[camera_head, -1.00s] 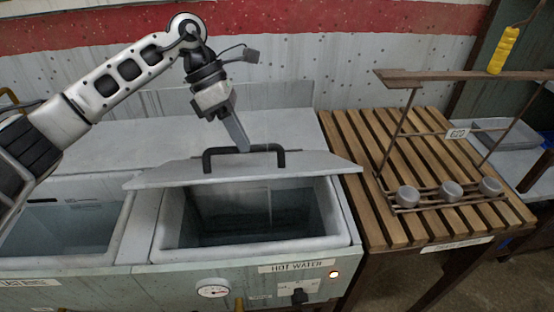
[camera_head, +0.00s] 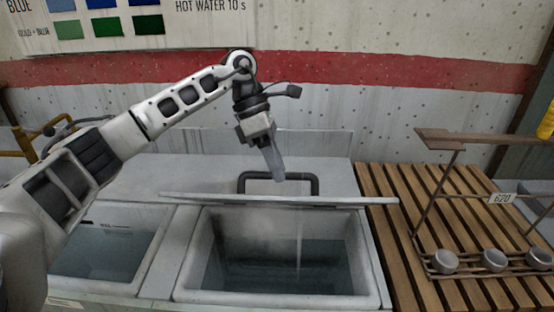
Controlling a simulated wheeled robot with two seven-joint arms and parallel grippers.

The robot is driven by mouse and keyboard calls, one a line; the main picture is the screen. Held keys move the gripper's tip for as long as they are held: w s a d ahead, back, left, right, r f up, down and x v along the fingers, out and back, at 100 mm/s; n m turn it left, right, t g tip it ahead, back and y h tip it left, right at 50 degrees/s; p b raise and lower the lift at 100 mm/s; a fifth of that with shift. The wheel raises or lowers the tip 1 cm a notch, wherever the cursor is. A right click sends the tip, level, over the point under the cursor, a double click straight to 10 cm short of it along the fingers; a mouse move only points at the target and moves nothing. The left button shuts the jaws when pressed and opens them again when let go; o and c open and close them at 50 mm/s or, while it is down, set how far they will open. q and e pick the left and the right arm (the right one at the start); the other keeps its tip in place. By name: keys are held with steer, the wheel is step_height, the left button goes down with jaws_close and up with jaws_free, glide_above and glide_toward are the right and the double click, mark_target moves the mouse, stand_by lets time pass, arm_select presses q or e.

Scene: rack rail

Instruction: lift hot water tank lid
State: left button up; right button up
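The hot water tank lid (camera_head: 345,200) is a flat grey slab, seen almost edge-on, raised at the back of the hot water tank (camera_head: 190,265). Its black bar handle (camera_head: 313,187) stands up on top. The tank's opening shows below the lid, with dark water inside and a pale haze above it. My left gripper (camera_head: 279,177) points down at the middle of the handle, its fingers closed across the bar. The fingers overlap there, so the far finger is hidden. My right gripper is out of view.
A second open water basin (camera_head: 108,245) is to the left. A slatted wooden table (camera_head: 385,215) stands right of the tank, bearing a brown metal rack (camera_head: 470,137) with small round cups (camera_head: 494,260). A wall chart (camera_head: 215,22) hangs behind. Bare counter lies behind the lid.

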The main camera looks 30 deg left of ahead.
arm_select(q)
steer(key=shift+w+a+f, duration=0.15)
steer(key=shift+w+f, duration=0.05)
steer(key=shift+f, duration=0.15)
steer(key=shift+r, duration=0.35)
steer(key=p+v, duration=0.1)
steer(key=v, duration=1.4)
steer(key=shift+r, duration=0.35)
